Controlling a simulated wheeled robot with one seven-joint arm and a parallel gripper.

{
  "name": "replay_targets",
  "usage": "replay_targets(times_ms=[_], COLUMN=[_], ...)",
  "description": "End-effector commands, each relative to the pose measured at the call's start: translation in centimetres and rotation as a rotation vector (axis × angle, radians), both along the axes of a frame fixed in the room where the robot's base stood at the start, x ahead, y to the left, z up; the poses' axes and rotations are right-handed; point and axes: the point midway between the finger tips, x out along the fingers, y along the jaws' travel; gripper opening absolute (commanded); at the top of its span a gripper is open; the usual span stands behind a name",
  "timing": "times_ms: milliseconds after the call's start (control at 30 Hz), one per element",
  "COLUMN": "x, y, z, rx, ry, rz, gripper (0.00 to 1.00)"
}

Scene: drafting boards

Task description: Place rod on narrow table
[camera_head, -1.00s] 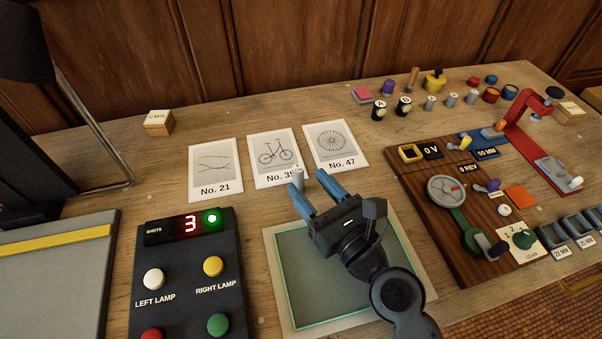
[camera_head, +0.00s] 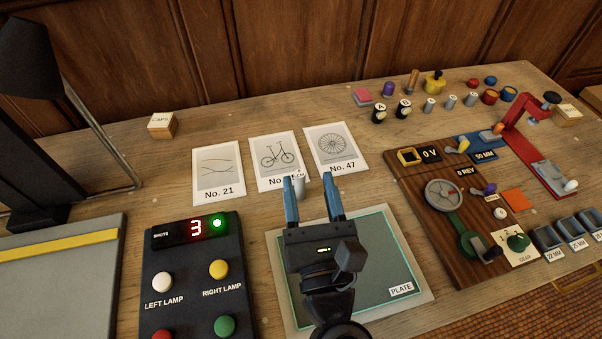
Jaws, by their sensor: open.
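My gripper (camera_head: 310,184) is open, with its two blue fingers pointing toward the back of the wooden table (camera_head: 160,215). A small pale grey cylinder (camera_head: 299,186) stands between the fingertips, closer to the left one, at the lower edge of the No. 35 card; part of the card's number is hidden. I cannot tell whether a finger touches it. No long rod is plain to see. Short grey cylinders, such as this one (camera_head: 449,101), stand at the back right. I cannot tell which piece is the rod, and no separate narrow table is distinct.
Picture cards (camera_head: 217,176) lie behind the gripper. A green plate (camera_head: 385,250) lies under it. A black button box (camera_head: 196,270) is at left and a brown gear board (camera_head: 415,185) at right. A CAPS block (camera_head: 162,125) stands at back left, with bare wood around it.

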Motion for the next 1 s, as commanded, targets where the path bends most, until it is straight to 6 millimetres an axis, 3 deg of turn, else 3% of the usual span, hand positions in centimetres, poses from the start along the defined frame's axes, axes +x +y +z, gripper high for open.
replay_targets(times_ms=[67, 367, 800, 867, 1000], x=[-0.5, -2.1, -2.2, -2.2, -1.1], y=[0.8, 1.9, 1.9, 1.9, 1.8], z=[0.9, -0.1, -7.5, -8.3, -7.9], rx=[-0.002, -0.043, -0.047, -0.046, -0.042], ry=[0.033, 0.139, 0.143, 0.143, 0.141], rz=[-0.075, -0.215, -0.219, -0.219, -0.219], gripper=[0.52, 0.52, 0.52, 0.52, 0.52])
